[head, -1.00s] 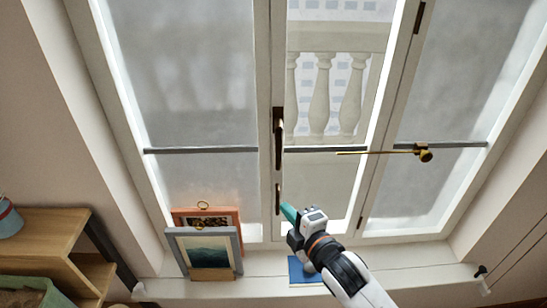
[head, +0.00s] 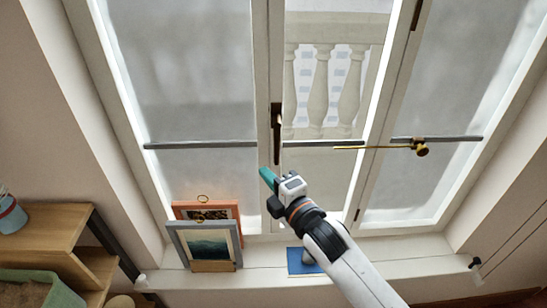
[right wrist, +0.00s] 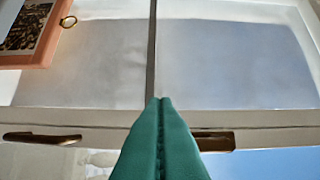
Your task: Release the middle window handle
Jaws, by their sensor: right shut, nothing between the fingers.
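The middle window handle (head: 277,130) is a dark bronze lever on a plate, on the upright frame between the left and centre panes. It points roughly up and down. My right gripper (head: 265,172) has green fingers, closed together and empty, just below the handle and slightly left in the head view. Contact with the handle cannot be told. In the right wrist view the closed fingertips (right wrist: 160,102) overlap the window frame. My left gripper is out of view.
Two framed pictures (head: 179,231) lean on the sill at lower left. A blue item (head: 297,262) lies on the sill beside my right arm. A brass rod with a knob (head: 420,149) crosses the right side. A wooden shelf (head: 40,228) stands at far left.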

